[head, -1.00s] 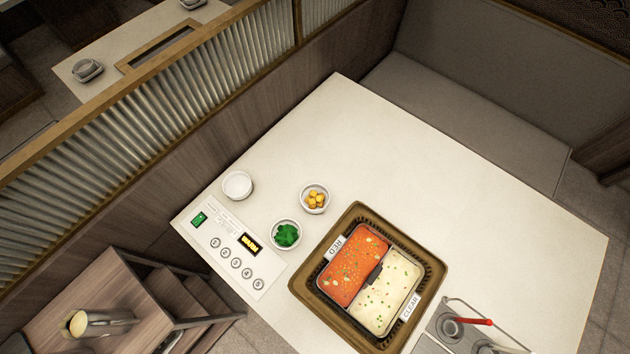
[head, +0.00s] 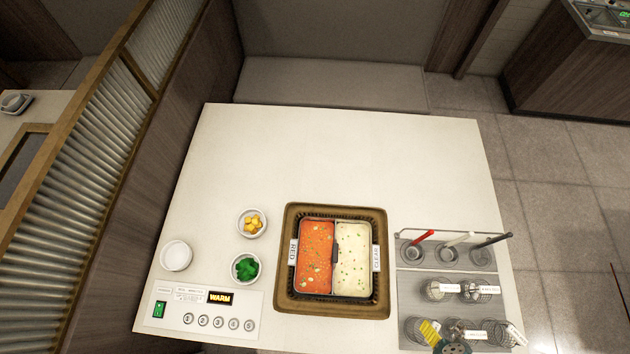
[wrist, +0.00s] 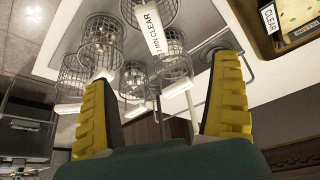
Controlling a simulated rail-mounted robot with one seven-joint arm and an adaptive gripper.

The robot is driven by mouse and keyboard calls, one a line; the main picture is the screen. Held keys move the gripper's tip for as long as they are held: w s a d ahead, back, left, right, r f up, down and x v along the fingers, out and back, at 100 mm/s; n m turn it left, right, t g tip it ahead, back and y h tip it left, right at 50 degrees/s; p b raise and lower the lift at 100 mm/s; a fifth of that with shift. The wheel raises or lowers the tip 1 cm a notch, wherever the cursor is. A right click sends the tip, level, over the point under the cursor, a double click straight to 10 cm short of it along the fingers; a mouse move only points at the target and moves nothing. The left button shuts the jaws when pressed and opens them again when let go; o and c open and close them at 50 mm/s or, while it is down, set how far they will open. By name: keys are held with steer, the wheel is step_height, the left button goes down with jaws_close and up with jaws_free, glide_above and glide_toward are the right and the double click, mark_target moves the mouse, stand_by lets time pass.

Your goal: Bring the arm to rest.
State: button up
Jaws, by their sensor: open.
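My gripper (wrist: 164,75) is open, with its two yellow-and-black fingers spread apart in the wrist view. Nothing is held between them. Beyond the fingers are wire baskets (wrist: 102,38) with white tags, which stand in a rack. In the head view a yellow finger (head: 429,331) shows at the bottom edge, over the front of the rack (head: 408,281) and close to the nearest baskets. Whether it touches a basket I cannot tell. The rest of my arm is out of the head view.
Left of the rack, the pot (head: 290,218) holds red and pale broth. A bowl of green pieces (head: 246,267), a bowl of yellow cubes (head: 251,222), a white bowl (head: 176,255) and a control panel (head: 217,324) lie farther left. The table's back (head: 330,150) is clear.

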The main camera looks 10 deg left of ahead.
step_height(320, 180, up, 4)
steer(key=p, duration=0.2)
steer(key=shift+p, duration=0.4)
